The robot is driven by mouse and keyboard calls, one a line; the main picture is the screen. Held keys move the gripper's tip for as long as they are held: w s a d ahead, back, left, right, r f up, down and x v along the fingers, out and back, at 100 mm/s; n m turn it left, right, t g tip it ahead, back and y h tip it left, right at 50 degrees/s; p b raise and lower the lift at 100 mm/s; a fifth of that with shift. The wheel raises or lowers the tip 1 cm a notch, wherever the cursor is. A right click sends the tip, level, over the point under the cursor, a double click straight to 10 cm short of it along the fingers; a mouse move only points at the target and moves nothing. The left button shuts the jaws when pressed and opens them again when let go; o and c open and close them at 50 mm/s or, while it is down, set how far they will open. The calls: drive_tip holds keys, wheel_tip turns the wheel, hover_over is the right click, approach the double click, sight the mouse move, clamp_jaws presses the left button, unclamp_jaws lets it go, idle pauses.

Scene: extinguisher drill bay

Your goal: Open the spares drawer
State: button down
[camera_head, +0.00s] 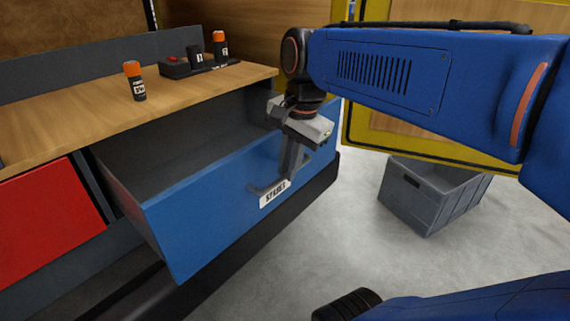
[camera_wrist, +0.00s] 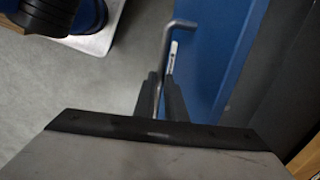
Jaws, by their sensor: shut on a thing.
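The blue spares drawer (camera_head: 215,215) stands pulled well out from under the workbench in the head view. Its dark inside looks empty where I can see it. A label reading "SPARES" (camera_head: 274,194) is on its front, just below the grey bar handle (camera_head: 262,188). My gripper (camera_head: 290,172) reaches down at the drawer front and is shut on the handle. In the wrist view the two dark fingers (camera_wrist: 161,95) close around the handle bar (camera_wrist: 168,45), beside the blue drawer front (camera_wrist: 215,50). Part of the handle is hidden by my fingers.
On the wooden benchtop (camera_head: 60,120) stand an orange-capped black canister (camera_head: 135,82) and a dark holder (camera_head: 175,69) with similar canisters. A red panel (camera_head: 45,220) is left of the drawer. A grey crate (camera_head: 430,195) sits on the floor at right. Floor in front is mostly clear.

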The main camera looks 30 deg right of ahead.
drive_tip(key=c, duration=1.8)
unclamp_jaws()
drive_tip(key=shift+r, duration=0.1)
drive_tip(key=s+r, duration=0.1)
drive_tip(key=r, duration=0.4)
drive_tip(key=s+r, duration=0.1)
drive_tip(key=r, duration=0.5)
drive_tip(key=s+d+r, duration=0.1)
drive_tip(key=r, duration=0.5)
drive_tip(key=shift+s, duration=0.1)
drive_tip(key=shift+s, duration=0.1)
